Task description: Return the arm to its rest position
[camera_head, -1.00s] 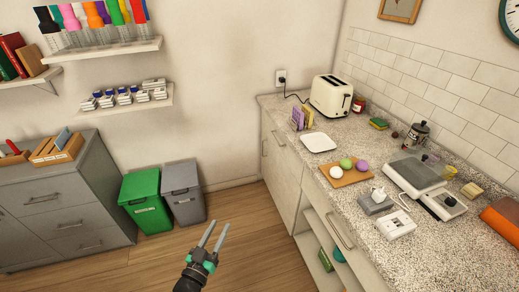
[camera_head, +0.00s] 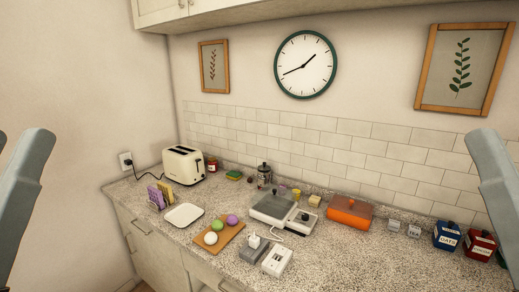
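My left gripper (camera_head: 18,138) shows at the left edge as large grey fingers, close to the camera and cut off by the frame. A gap shows between its fingertips, with nothing in it. My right gripper (camera_head: 500,138) shows the same way at the right edge, its second finger only a sliver, with nothing seen between. Both point upward, in front of the counter and touching nothing that I can see. The arms behind the fingers are out of frame.
The speckled counter (camera_head: 340,255) holds a toaster (camera_head: 184,166), a white plate (camera_head: 184,216), a board (camera_head: 220,238) with balls, a scale-like device (camera_head: 272,207), an orange box (camera_head: 350,213) and canisters (camera_head: 447,236). A wall cupboard (camera_head: 215,12) hangs above.

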